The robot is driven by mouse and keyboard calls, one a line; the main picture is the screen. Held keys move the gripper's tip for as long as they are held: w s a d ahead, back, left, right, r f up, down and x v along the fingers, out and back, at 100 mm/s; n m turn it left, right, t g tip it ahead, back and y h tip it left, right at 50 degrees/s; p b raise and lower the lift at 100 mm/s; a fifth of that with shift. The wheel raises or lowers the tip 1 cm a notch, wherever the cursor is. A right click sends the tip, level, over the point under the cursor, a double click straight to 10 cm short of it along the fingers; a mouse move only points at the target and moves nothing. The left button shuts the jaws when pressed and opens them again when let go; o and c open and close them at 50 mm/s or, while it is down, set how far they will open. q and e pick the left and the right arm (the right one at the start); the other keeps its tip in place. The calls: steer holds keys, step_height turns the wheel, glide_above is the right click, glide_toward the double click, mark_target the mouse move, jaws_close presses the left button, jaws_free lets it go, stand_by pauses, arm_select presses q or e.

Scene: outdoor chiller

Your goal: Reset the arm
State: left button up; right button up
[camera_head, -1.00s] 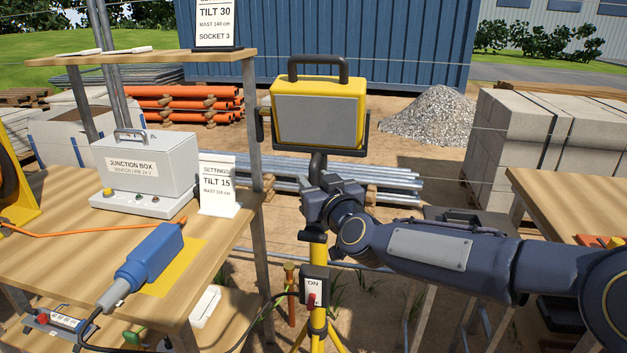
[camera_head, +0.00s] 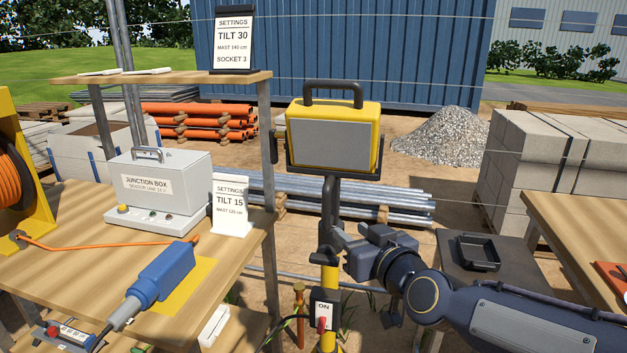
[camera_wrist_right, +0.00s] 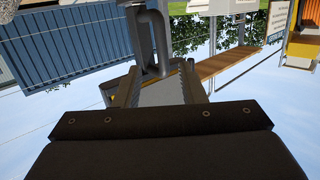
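My right gripper (camera_head: 343,240) is beside the black upper mast (camera_head: 329,205) of a yellow floodlight (camera_head: 334,137), just right of it and below the lamp. In the right wrist view the two fingers of this gripper (camera_wrist_right: 158,80) stand apart, with the mast (camera_wrist_right: 152,40) and part of the lamp showing beyond the gap. I see nothing held, but cannot tell whether a finger touches the mast. My right arm (camera_head: 480,310) comes in from the lower right. My left gripper is in neither view.
A wooden bench (camera_head: 70,225) at left carries a junction box (camera_head: 160,190), a settings card (camera_head: 231,208) and a blue plug (camera_head: 165,275). An ON switch box (camera_head: 324,309) is on the yellow stand. A dark stand (camera_head: 490,262) and another bench (camera_head: 590,225) are at right.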

steer(key=s+d+f+m+g+p, duration=0.1)
steer(key=s+d+f+g+p, duration=0.1)
steer(key=s, duration=0.7)
steer(key=s+d+f+m+g+h+p, duration=0.1)
steer(key=s+d+f+g, duration=0.3)
steer(key=s, duration=0.5)
steer(key=s+d+f+m+g+p, duration=0.3)
steer(key=s+g, duration=0.1)
steer(key=s, duration=0.6)
steer(key=shift+d+f+h, duration=0.3)
steer(key=shift+d, duration=0.05)
